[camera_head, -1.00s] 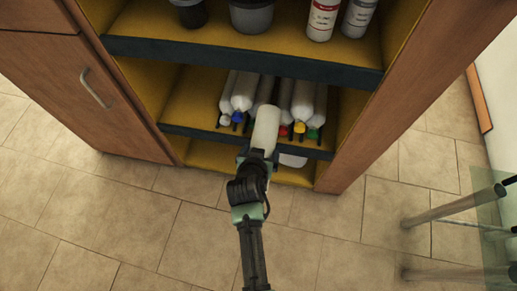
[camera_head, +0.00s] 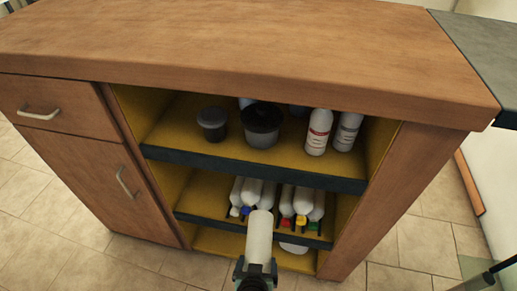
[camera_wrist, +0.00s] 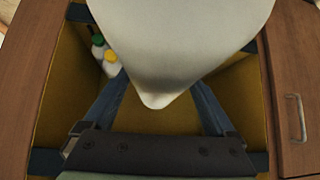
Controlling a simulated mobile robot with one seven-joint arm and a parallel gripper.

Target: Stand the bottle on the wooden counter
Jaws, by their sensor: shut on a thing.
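The bottle (camera_head: 259,238) is white and stands out in front of the lower shelves in the head view. My gripper (camera_head: 256,268) is shut on it near its lower end. In the wrist view the white bottle (camera_wrist: 180,40) fills the upper middle, between the two fingers of my gripper (camera_wrist: 155,105). The wooden counter (camera_head: 250,40) is the broad brown top of the cabinet, above and behind the bottle. Its visible top is bare. The bottle is apart from the counter.
The upper shelf holds dark tubs (camera_head: 262,125) and white bottles with labels (camera_head: 318,132). The lower shelf (camera_head: 190,205) holds several white bottles lying with coloured caps. A drawer and door with handles are at left. A grey surface (camera_head: 480,50) adjoins the counter at right.

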